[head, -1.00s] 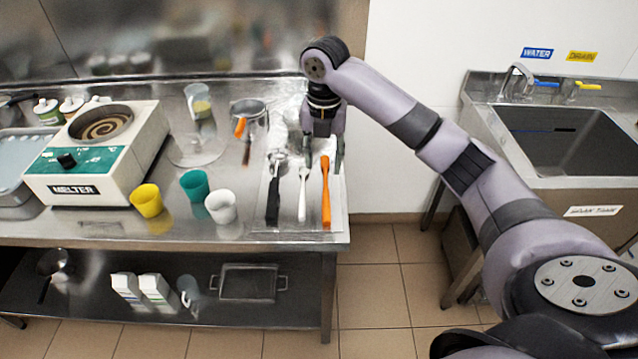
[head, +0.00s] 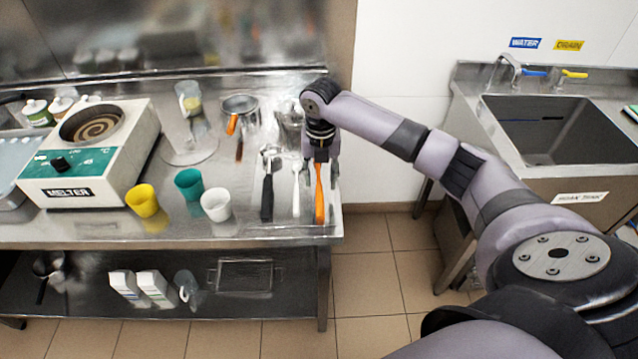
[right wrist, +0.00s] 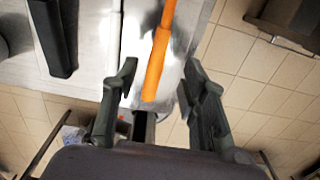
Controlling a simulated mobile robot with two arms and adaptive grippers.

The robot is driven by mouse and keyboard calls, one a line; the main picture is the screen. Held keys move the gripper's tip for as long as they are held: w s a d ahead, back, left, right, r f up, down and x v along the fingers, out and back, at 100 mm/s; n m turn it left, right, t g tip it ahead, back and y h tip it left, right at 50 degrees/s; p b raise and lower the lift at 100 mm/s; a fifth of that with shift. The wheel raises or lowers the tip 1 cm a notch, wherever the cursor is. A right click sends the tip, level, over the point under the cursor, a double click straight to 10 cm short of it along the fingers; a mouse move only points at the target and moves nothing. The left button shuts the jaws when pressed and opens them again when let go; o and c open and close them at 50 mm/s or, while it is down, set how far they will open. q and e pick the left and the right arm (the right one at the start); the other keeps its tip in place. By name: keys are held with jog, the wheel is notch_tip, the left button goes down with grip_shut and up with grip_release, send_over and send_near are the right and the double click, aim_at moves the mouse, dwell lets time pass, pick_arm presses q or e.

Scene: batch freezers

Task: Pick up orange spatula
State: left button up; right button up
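The spatula's far end is hidden under the gripper in the head view. My left gripper is not in view.
A white utensil (head: 296,190) and a black-handled tool (head: 267,190) lie just left of the spatula. A white cup (head: 216,205), a teal cup (head: 189,185) and a yellow cup (head: 142,200) stand further left. The table's right edge is close; a sink (head: 560,130) stands beyond a gap.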

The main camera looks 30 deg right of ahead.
aim_at(320, 194)
jog(key=f, duration=0.1)
jog(key=f+p, duration=0.1)
jog(key=f, duration=0.2)
jog(key=shift+s+a+f+p, duration=0.25)
jog(key=shift+p, duration=0.15)
jog(key=shift+f, duration=0.3)
jog(key=shift+c, duration=0.2)
grip_shut()
